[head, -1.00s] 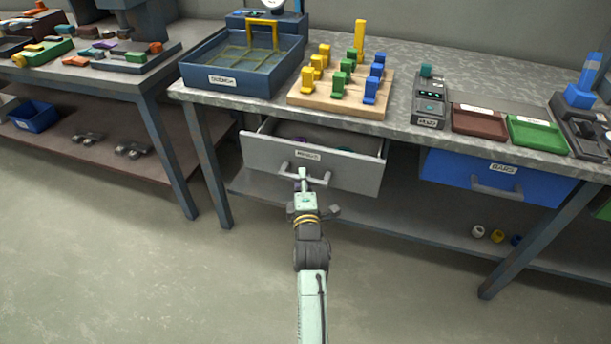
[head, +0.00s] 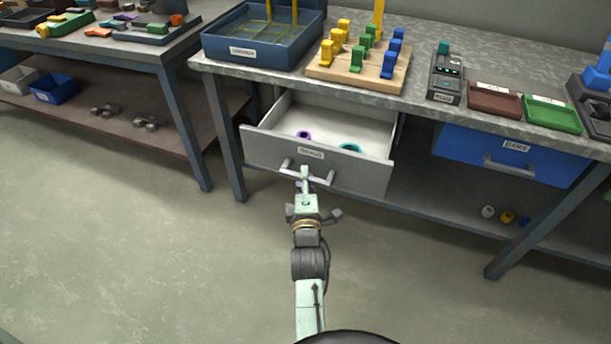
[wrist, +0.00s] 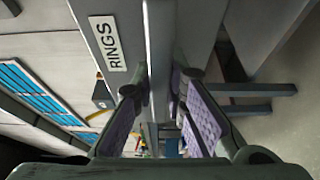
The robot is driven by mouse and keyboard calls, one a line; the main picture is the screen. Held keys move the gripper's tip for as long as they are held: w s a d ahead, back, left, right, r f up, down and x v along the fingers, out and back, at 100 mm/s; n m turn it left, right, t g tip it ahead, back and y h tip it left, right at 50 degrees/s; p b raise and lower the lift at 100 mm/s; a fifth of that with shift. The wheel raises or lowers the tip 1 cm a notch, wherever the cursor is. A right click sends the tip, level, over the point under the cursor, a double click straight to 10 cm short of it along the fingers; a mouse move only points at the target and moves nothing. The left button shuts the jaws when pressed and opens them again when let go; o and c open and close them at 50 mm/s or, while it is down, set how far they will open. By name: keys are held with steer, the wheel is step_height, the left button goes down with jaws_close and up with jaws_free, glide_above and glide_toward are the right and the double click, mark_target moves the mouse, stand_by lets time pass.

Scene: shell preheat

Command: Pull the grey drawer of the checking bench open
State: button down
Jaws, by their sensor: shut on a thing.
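The grey drawer (head: 350,173) of the checking bench (head: 300,84) stands well out from under the worktop, its light inside showing. A purple ring (head: 304,135) and a teal ring (head: 350,147) lie in it. My gripper (head: 305,175) is shut on the drawer's bar handle (head: 327,180) at the front. In the wrist view the handle bar (wrist: 160,60) runs between the two padded fingers (wrist: 160,108), beside the drawer front with its RINGS label (wrist: 108,43).
A blue drawer (head: 510,158) to the right is shut. On the bench stand a blue tray (head: 262,50), a wooden peg board (head: 358,72), a small device (head: 446,78), a brown tray (head: 494,102) and a green tray (head: 551,115). Floor before the bench is clear.

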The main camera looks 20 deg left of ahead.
steer(key=c, duration=1.6)
jaws_free()
